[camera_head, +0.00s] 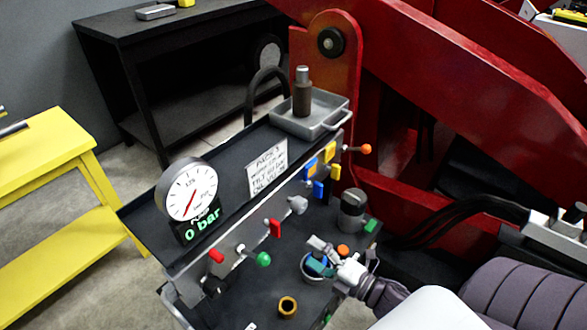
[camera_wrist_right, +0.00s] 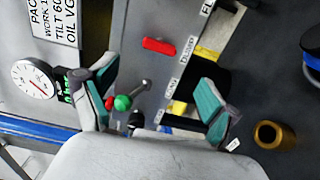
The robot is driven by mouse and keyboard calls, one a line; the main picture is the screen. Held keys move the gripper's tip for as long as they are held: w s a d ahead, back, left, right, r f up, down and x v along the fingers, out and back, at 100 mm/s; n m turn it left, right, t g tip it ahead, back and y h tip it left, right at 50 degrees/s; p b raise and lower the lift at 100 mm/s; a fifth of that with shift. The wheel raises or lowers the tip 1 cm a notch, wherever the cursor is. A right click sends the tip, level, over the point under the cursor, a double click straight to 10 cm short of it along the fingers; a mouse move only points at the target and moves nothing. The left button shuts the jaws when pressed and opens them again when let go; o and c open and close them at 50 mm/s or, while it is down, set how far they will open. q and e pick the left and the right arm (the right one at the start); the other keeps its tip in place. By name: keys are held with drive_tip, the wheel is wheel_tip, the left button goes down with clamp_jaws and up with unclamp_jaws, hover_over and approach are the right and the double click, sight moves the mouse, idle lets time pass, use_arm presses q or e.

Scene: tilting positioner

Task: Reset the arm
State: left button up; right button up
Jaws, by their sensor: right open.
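The large red arm of the positioner (camera_head: 470,70) rises tilted at the upper right in the head view. The grey control console (camera_head: 240,262) carries a lever with a green ball knob (camera_head: 263,259). In the wrist view the green knob (camera_wrist_right: 122,102) shows between my right gripper's spread teal-padded fingers. My right gripper (camera_head: 322,258) is open and empty over the console's lower shelf in the head view. An orange ball knob (camera_head: 366,149) and red handles (camera_head: 275,228) also sit on the console. The round gauge (camera_head: 190,193) stands over a "0 bar" readout (camera_head: 202,230). My left gripper is out of view.
A grey tray (camera_head: 330,120) holding a brown cylinder stands on the console top. A brass ring (camera_head: 288,306) and a grey canister (camera_head: 352,210) stand on the lower shelf. A yellow table (camera_head: 50,150) and a black bench (camera_head: 170,60) stand beyond.

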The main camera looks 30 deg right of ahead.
drive_tip(key=s+f+m+g+h+p, duration=0.1)
drive_tip(key=s+f+m+g+h, duration=0.2)
drive_tip(key=f, duration=0.5)
drive_tip(key=s+d+f+m+g+h+p, duration=0.1)
drive_tip(key=s+f+m, duration=0.2)
drive_tip(key=f+m, duration=0.35)
drive_tip(key=s+f+m+g+h+p, duration=0.1)
drive_tip(key=s+f+m+g, duration=0.15)
drive_tip(key=f, duration=0.75)
drive_tip(key=s+a+f+m+g, duration=0.2)
drive_tip(key=s+f+g, duration=0.1)
drive_tip(key=s, duration=0.4)
drive_tip(key=s+a+f+m+g+p, duration=0.1)
drive_tip(key=s+a+f+m+g, duration=0.1)
drive_tip(key=s+f, duration=0.4)
drive_tip(key=s+a+f+m+g+p, duration=0.1)
drive_tip(key=s+a+f+m+g, duration=0.1)
drive_tip(key=s, duration=0.8)
wheel_tip(320, 180, down, 3)
drive_tip(key=shift+s+f+m+g+h, duration=0.15)
drive_tip(key=shift+m+g+h, duration=0.25)
drive_tip(key=shift+m+g, duration=0.65)
drive_tip(key=shift+n, duration=0.25)
